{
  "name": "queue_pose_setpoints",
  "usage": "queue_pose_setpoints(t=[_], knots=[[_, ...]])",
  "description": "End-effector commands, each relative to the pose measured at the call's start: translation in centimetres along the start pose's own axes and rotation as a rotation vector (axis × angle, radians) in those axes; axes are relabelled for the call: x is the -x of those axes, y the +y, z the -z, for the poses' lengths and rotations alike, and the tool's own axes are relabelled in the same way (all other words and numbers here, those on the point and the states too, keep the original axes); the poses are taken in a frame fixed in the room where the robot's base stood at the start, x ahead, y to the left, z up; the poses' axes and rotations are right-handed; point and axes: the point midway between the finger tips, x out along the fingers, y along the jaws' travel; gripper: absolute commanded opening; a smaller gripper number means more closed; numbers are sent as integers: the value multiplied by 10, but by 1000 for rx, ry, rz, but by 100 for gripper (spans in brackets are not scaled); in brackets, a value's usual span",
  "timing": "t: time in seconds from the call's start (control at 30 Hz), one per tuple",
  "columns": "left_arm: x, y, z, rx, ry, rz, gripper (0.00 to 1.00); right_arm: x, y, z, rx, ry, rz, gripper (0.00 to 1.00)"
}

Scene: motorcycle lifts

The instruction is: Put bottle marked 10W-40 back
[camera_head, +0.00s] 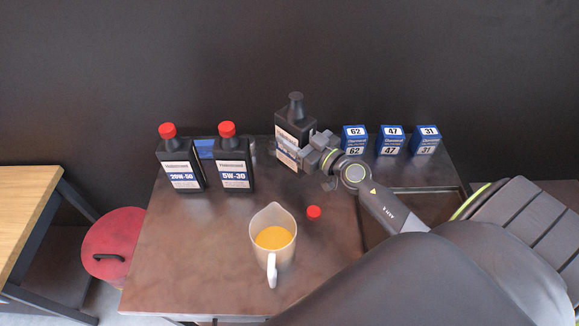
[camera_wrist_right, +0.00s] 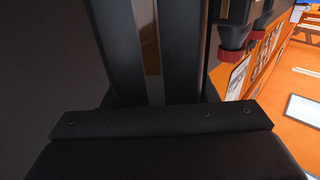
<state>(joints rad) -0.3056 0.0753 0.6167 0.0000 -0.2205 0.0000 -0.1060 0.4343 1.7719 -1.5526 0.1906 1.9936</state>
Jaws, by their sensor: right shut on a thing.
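A black bottle (camera_head: 291,121) with a white and blue label and no red cap stands upright towards the back of the table; its marking is too small and partly covered to read. My right gripper (camera_head: 310,155) is shut on it from the right side. Whether its base touches the table is unclear. A loose red cap (camera_head: 314,212) lies on the table in front. Two capped bottles, 20W-50 (camera_head: 181,168) and 5W-30 (camera_head: 234,168), stand to the left. In the right wrist view dark surfaces fill the middle. My left gripper is out of view.
A jug (camera_head: 284,221) of orange-yellow liquid stands in front of the bottles. Blue and white boxes marked 62 (camera_head: 354,133), 47 (camera_head: 391,133) and 31 (camera_head: 427,133) stand at the back right. The table's (camera_head: 190,250) front left is clear. A red stool (camera_head: 115,240) stands beyond its left edge.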

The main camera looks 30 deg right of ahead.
Motion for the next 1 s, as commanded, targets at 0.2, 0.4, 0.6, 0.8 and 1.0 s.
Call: queue_pose_setpoints(t=[0.2, 0.4, 0.6, 0.8, 1.0], knots=[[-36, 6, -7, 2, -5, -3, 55, 0, -1, -36, 0, 2, 2, 0], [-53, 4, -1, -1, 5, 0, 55, 0, -1, -54, 0, 3, 3, 0], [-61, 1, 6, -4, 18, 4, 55, 0, -1, -62, -1, 2, 3, 0], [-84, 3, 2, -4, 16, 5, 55, 0, -1, -85, -1, 2, 3, 0], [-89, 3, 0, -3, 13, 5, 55, 0, -1, -90, 0, 3, 3, 0]])
